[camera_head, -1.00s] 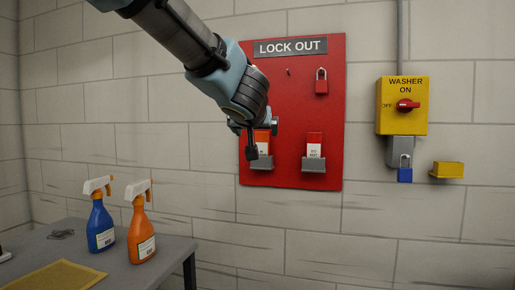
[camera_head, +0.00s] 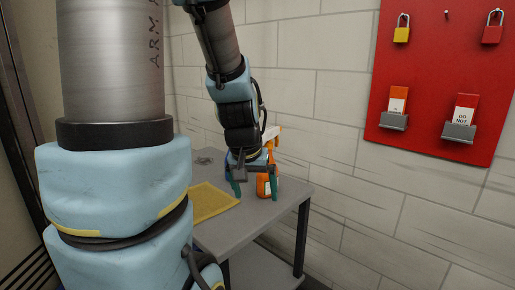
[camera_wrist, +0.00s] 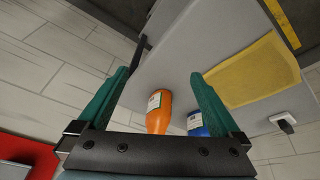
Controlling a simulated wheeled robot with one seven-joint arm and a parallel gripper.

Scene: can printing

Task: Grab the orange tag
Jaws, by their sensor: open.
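The orange tag (camera_head: 397,92) stands upright in a grey holder (camera_head: 393,122) on the red lockout board (camera_head: 430,60), at the right of the head view. A redder tag with a white label (camera_head: 466,103) stands in the holder to its right. My gripper (camera_head: 253,183) is open and points down by the table, well left of and apart from the orange tag. The wrist view shows its green fingers (camera_wrist: 160,78) spread with nothing gripped. The tag does not show there; only a corner of the red board (camera_wrist: 25,152) does.
An orange spray bottle (camera_head: 266,187) is close to my gripper; whether they touch is unclear. A blue bottle (camera_wrist: 196,124) is beside it. A yellow cloth (camera_head: 208,202) lies on the grey table (camera_head: 288,196). A yellow padlock (camera_head: 402,34) and a red padlock (camera_head: 492,34) hang on the board.

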